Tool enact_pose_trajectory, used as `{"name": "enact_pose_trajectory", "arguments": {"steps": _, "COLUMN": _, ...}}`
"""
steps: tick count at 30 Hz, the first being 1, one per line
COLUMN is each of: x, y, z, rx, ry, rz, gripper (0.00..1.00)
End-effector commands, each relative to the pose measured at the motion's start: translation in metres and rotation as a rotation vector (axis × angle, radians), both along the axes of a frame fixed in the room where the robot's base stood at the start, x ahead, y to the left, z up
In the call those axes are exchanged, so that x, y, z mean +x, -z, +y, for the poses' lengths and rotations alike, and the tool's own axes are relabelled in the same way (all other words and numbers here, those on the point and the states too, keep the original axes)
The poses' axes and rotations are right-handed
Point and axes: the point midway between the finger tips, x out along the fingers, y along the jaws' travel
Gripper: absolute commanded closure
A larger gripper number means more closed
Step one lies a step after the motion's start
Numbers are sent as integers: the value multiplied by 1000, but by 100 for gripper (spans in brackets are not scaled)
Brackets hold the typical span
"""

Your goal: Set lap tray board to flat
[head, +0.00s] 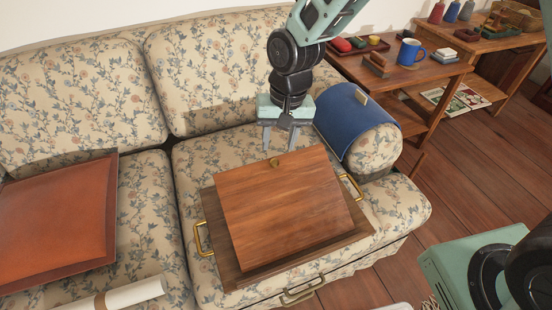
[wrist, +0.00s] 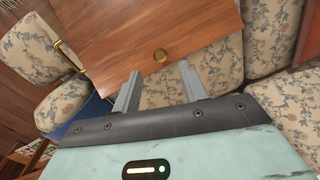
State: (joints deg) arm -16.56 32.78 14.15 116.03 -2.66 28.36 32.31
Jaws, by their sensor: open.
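The wooden lap tray (head: 222,256) rests on the right sofa cushion, with brass handles (head: 202,238) at its sides. Its reddish-brown board (head: 290,205) appears tilted, with the far edge raised above the tray and the near edge low; the exact angle is hard to tell. My gripper (head: 280,148) is open and empty, just beyond that edge.
A blue cloth organiser (head: 350,120) hangs over the sofa arm. An orange-brown cushion (head: 55,220) and a white roll (head: 130,293) lie on the left seat. A side table with a blue mug (head: 409,52) stands behind right. Floor is open at right.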

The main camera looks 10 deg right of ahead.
Motion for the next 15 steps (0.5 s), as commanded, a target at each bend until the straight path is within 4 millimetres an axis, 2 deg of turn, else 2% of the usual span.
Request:
{"name": "enact_pose_trajectory", "arguments": {"steps": 1, "x": -1, "y": 14, "z": 1, "rx": -2, "ry": -1, "rz": 4, "gripper": 57}}
{"name": "enact_pose_trajectory", "arguments": {"steps": 6, "x": 0, "y": 40, "z": 5, "rx": -1, "ry": -1, "rz": 2, "gripper": 57}}
{"name": "enact_pose_trajectory", "arguments": {"steps": 10, "x": 0, "y": 52, "z": 6, "rx": -1, "ry": 0, "rz": 1, "gripper": 57}}
{"name": "enact_pose_trajectory", "arguments": {"steps": 15, "x": 0, "y": 56, "z": 7, "rx": 0, "ry": 0, "rz": -1, "gripper": 57}}
